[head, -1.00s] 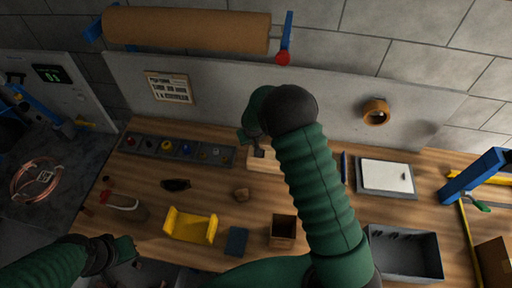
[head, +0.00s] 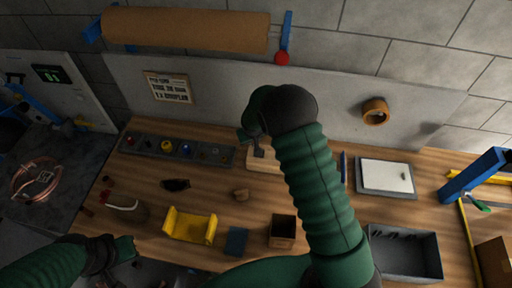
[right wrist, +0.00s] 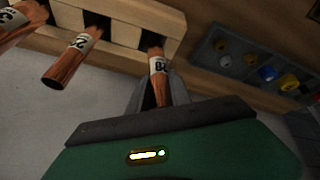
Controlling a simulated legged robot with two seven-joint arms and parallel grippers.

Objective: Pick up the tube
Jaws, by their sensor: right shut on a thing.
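A wooden rack (right wrist: 120,22) holds copper tubes with white labels, seen in the right wrist view; in the head view the rack (head: 262,163) is mostly behind my right arm. My right gripper (right wrist: 160,98) is shut on the tube at the right (right wrist: 158,72), whose label seems to read 28. The tube's far end still meets the rack. A middle tube (right wrist: 70,60) and a left tube (right wrist: 18,22) stick out beside it. In the head view my right gripper (head: 252,142) is small and partly hidden. My left gripper (head: 128,250) is low at the left; its jaws are unclear.
A strip of coloured parts (head: 175,150) lies left of the rack. A yellow holder (head: 190,226), a brown box (head: 282,231) and a grey bin (head: 405,252) stand nearer the front. A white pad (head: 386,176) lies to the right. A grey board stands behind the bench.

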